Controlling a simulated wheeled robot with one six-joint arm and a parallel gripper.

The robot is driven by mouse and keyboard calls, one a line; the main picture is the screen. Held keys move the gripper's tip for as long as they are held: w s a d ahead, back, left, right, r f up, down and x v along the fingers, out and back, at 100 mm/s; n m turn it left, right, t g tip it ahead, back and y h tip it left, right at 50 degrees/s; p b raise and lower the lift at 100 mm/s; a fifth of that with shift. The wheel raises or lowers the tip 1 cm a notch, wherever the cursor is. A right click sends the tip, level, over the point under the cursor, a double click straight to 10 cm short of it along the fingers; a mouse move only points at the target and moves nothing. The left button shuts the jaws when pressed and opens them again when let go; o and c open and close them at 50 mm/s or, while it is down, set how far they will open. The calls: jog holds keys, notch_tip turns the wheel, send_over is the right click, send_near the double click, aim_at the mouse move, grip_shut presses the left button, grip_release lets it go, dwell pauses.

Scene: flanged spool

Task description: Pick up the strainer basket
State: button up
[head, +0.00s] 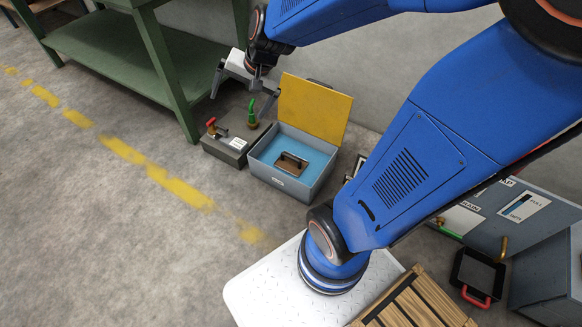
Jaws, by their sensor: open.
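A dark, square, open-topped piece with a red handle (478,273) sits on the floor at the lower right; it looks like the strainer basket, though its mesh is too small to make out. My gripper (240,106) is at the upper middle left, far from it. Its two grey fingers are spread apart and point down, with nothing visible between them. It hangs in front of the green bench and appears above a grey box with a red and a green handle (236,143). My blue arm crosses the picture between the gripper and the dark piece.
A grey bin with blue inside (258,171) has a raised yellow lid (314,108) and holds a brown block with a black handle (291,163). A green bench (130,60) stands upper left. A wooden slatted crate (420,305) is near the bottom. Floor at left is clear.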

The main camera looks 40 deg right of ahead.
jog(key=w+d+f+m, duration=0.3)
jog(key=w+f+m, duration=0.3)
jog(key=w+f, duration=0.25)
jog(key=m+g+h, duration=0.4)
jog(key=m+h, duration=0.1)
jog(key=m, duration=1.2)
send_near(291, 164)
jog(key=shift+a+x, duration=0.2)
jog(key=shift+x, duration=4.6)
jog(key=shift+d, duration=0.2)
